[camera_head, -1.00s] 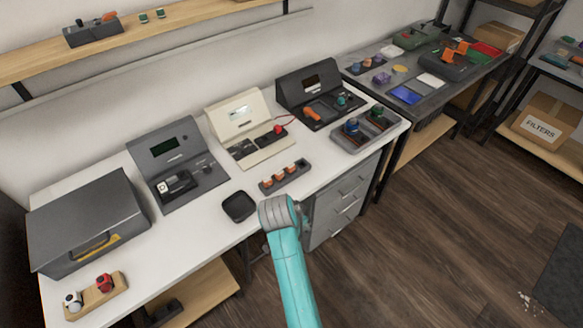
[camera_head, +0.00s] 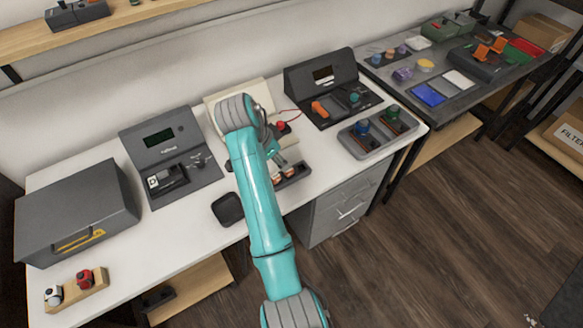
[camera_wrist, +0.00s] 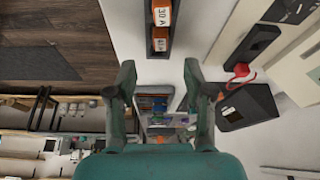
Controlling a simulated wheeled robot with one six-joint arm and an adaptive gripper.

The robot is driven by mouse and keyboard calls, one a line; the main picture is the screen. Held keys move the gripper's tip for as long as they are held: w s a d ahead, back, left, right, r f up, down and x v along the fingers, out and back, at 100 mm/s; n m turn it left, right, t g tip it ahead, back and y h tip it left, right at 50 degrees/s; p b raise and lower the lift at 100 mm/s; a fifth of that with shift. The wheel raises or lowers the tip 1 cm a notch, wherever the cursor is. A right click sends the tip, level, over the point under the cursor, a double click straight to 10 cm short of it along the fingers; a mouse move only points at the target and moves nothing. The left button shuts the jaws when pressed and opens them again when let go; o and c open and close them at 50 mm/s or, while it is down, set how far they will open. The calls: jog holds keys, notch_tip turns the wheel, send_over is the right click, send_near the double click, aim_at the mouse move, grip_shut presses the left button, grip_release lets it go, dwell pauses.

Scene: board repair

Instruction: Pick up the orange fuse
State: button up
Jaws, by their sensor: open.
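Orange fuses stand in a dark rack (camera_head: 305,174) on the white desk, now partly hidden by my arm in the head view. In the wrist view, an orange fuse (camera_wrist: 161,14) with a "30 A" label sits in the rack at the top edge, with another orange fuse (camera_wrist: 160,39) just below it. My gripper (camera_wrist: 160,78) is open and empty, its two fingers apart, below the fuses in that picture and not touching them. In the head view my gripper is mostly behind my arm, near the rack.
A cream tester (camera_head: 238,98) stands behind my arm. Dark testers stand to its left (camera_head: 160,137) and right (camera_head: 320,75). A small black tray (camera_head: 227,209) lies left of my arm. A grey tray (camera_head: 368,146) with coloured parts is to the right.

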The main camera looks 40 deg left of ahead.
aim_at(289, 173)
jog(key=shift+x, duration=4.15)
jog(key=shift+w, duration=0.1)
grip_shut()
